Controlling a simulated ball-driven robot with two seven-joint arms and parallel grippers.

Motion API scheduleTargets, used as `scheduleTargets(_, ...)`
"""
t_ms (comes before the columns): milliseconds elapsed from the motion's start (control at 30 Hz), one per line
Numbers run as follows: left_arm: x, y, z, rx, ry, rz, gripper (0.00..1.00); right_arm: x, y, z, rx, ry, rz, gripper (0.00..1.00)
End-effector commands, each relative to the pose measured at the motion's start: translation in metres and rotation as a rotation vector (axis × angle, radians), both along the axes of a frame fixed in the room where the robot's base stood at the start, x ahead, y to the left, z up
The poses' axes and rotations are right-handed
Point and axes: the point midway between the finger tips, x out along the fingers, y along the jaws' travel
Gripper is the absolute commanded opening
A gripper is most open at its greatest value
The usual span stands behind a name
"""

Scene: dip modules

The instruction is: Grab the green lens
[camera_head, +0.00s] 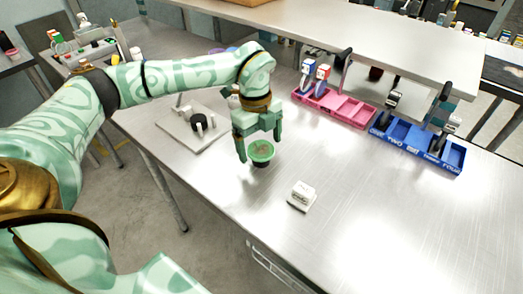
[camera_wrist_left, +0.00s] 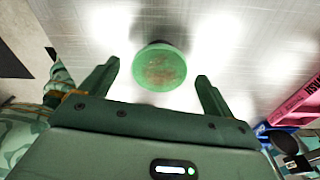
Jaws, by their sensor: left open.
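The green lens (camera_head: 261,151) is a round green-rimmed disc with a brownish face on a dark base, standing on the metal table. In the left wrist view the green lens (camera_wrist_left: 159,67) lies ahead of the fingertips, between their lines. My left gripper (camera_head: 258,150) is open, its two fingers pointing down around or just above the lens. In the left wrist view my left gripper (camera_wrist_left: 152,72) has its fingers spread wide, with a gap on both sides of the lens and nothing held. My right gripper is not in view.
A small white block (camera_head: 301,195) sits right of the lens. A plate with a dark knob (camera_head: 198,122) lies to the left. Pink tray (camera_head: 345,106) and blue tray (camera_head: 455,157) stand at the back right. The front right of the table is clear.

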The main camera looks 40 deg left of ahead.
Motion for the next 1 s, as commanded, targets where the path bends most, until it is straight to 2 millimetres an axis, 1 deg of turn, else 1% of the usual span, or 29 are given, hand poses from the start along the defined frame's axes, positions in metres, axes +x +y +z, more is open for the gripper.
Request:
scheduleTargets(33, 0.0, 0.0, 0.001, 0.0, 0.0, 0.0, 0.89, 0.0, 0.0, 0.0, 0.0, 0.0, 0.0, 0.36)
scheduleTargets(67, 0.0, 0.0, 0.001, 0.0, 0.0, 0.0, 0.8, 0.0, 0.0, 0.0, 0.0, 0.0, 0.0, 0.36)
scheduleTargets(100, 0.0, 0.0, 0.001, 0.0, 0.0, 0.0, 0.69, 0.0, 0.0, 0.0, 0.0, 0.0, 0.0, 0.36)
scheduleTargets(167, 0.0, 0.0, 0.001, 0.0, 0.0, 0.0, 0.52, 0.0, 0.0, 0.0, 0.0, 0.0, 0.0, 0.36)
scheduleTargets(200, 0.0, 0.0, 0.001, 0.0, 0.0, 0.0, 0.41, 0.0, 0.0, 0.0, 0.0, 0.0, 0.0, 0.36)
scheduleTargets(500, 0.0, 0.0, 0.002, 0.0, 0.0, 0.0, 0.41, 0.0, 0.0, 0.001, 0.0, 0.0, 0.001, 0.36)
scheduleTargets(567, 0.0, 0.0, 0.004, 0.0, -0.001, 0.0, 0.41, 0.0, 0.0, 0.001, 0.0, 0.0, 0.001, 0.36)
scheduleTargets(667, 0.0, 0.0, 0.012, 0.0, -0.001, 0.0, 0.41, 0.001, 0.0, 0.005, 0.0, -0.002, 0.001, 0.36)
scheduleTargets(767, 0.0, 0.0, 0.028, 0.0, -0.004, 0.0, 0.41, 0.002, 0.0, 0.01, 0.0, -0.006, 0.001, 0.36)
scheduleTargets(800, 0.0, 0.0, 0.037, 0.0, -0.004, 0.0, 0.41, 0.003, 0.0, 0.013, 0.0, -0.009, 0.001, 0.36)
scheduleTargets(867, -0.01, -0.001, 0.048, 0.0, -0.003, -0.003, 0.41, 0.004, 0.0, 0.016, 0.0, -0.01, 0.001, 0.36)
scheduleTargets(1000, -0.039, -0.006, 0.083, 0.0, -0.006, -0.002, 0.41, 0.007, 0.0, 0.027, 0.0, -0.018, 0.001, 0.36)
